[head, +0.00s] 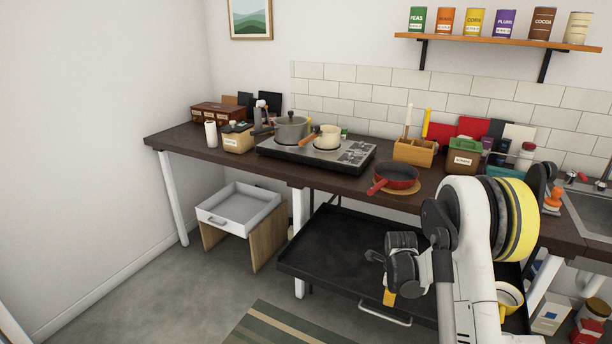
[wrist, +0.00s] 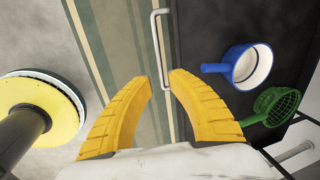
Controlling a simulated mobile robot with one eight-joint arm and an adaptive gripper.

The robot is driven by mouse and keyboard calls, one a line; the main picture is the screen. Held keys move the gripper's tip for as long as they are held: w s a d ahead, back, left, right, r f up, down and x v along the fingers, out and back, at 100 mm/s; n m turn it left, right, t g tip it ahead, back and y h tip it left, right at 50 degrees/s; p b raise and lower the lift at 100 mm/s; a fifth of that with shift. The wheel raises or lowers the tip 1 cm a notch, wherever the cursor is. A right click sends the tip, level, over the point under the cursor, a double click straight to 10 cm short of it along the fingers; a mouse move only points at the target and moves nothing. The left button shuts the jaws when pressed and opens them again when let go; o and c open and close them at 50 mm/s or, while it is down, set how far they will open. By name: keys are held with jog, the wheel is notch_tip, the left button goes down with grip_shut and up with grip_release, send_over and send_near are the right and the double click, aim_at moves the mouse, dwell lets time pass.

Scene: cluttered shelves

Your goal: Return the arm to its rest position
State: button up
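My arm (head: 470,275) is on the right of the head view, in front of the counter, bent with its wrist low. My gripper (head: 390,298) points down over the front of the black pull-out tray; a yellow finger shows there. In the wrist view both yellow fingers of my gripper (wrist: 160,79) stand apart, with a gap between their tips and nothing held. The tray's metal handle (wrist: 155,45) lies beyond the fingertips.
The black tray (head: 330,240) juts out under the counter (head: 240,155). The wrist view shows a blue-and-white pan (wrist: 250,66) and a green strainer (wrist: 279,105) on the right. A striped rug (head: 280,325) covers clear floor. An open white drawer (head: 240,208) stands left.

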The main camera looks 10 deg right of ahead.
jog(key=s+a+r+n+t, duration=0.1)
jog(key=s+a+r+n, duration=0.25)
jog(key=r, duration=0.45)
jog(key=s+a+r+n+t, duration=0.1)
jog(key=s+a+r+n, duration=0.2)
jog(key=r, duration=0.4)
jog(key=s+a+r+n, duration=0.2)
jog(key=s+r+n, duration=0.15)
jog(key=r, duration=0.45)
jog(key=s+a+r+n+t, duration=0.1)
jog(key=s+a+r+n, duration=0.2)
jog(key=s+n, duration=0.4)
jog(key=s+a+r+n+t+y, duration=0.1)
jog(key=s+a+r+n+t, duration=0.1)
jog(key=s+n, duration=0.5)
jog(key=s+a+r, duration=0.1)
jog(key=s, duration=0.3)
jog(key=shift+s+a, duration=0.2)
jog(key=shift+a, duration=0.15)
jog(key=shift+d, duration=0.1)
